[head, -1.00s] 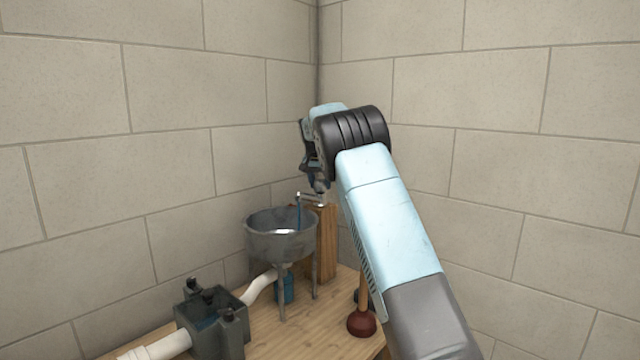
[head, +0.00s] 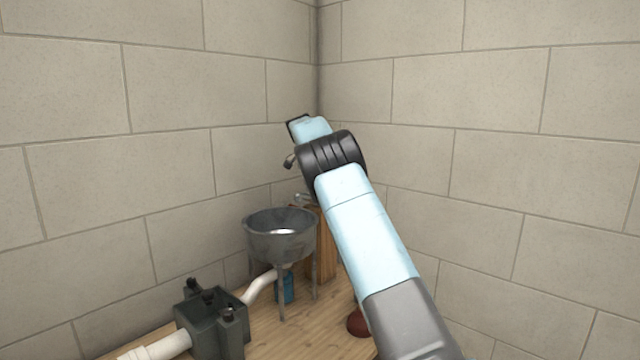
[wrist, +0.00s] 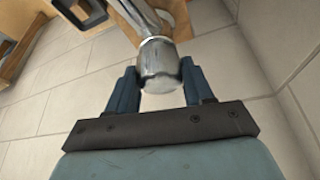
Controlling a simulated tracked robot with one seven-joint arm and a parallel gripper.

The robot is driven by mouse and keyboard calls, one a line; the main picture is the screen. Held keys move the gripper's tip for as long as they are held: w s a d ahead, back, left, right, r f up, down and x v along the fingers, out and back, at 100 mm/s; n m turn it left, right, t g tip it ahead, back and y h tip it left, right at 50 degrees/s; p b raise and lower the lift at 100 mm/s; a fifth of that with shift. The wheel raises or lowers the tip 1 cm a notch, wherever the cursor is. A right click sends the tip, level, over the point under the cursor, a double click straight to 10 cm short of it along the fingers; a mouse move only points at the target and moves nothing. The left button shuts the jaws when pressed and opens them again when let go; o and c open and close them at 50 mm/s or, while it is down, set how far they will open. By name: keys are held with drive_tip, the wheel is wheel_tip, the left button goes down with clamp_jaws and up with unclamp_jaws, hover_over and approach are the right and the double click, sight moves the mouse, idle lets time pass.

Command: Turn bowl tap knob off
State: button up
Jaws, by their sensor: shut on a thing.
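The chrome tap knob (wrist: 158,62) is between the two blue fingers of my gripper (wrist: 160,78) in the wrist view, and the gripper is shut on it. The chrome tap body (wrist: 138,18) runs up from the knob. In the head view, the tap (head: 302,197) shows only in small part above the grey metal bowl (head: 280,243), beside a wooden post (head: 325,245). My arm hides the knob and the fingers there. No stream of water shows between the spout and the bowl.
A dark box with knobs (head: 207,312) and white pipe (head: 160,347) stand left of the bowl on the wooden bench (head: 275,340). A red-brown plunger (head: 358,322) is partly behind my arm. Block walls (head: 110,90) meet in the corner behind.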

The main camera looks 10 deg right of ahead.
drive_tip(key=shift+a+f, duration=0.1)
drive_tip(key=shift+a, duration=0.1)
drive_tip(key=o, duration=0.8)
drive_tip(key=shift+o, duration=1.1)
drive_tip(key=shift+d, duration=0.1)
drive_tip(key=shift+r, duration=0.2)
drive_tip(key=v, duration=1.3)
drive_tip(key=shift+r, duration=0.15)
